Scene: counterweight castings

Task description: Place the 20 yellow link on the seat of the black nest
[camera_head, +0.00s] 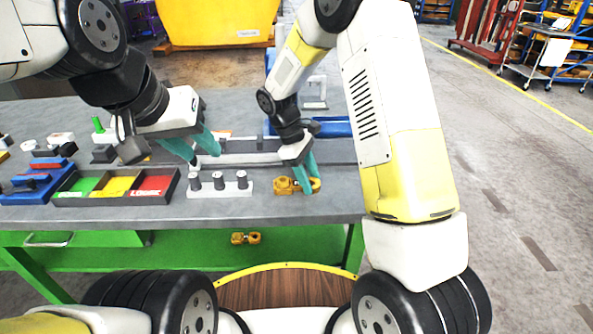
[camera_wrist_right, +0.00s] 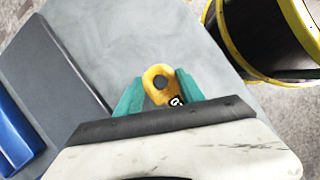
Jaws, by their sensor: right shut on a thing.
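The yellow link (camera_head: 284,187) is at the front edge of the grey table, in the head view. My right gripper (camera_head: 309,190) is shut on it near its right end. In the right wrist view the ring end of the yellow link (camera_wrist_right: 157,76) shows between the teal fingers (camera_wrist_right: 160,95), with a partly hidden dark-and-white mark. I cannot tell in the head view whether the link touches the table. My left gripper (camera_head: 204,154) is open and empty above the table. I cannot tell which dark object is the black nest; a small black block (camera_head: 104,154) stands at the left.
A white block with grey cylinders (camera_head: 220,184) stands left of the link. A tray with green, yellow and red sections (camera_head: 117,200) and a blue rack (camera_head: 30,196) lie farther left. Another yellow link (camera_head: 246,238) lies below the table. The table right of my right gripper is clear.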

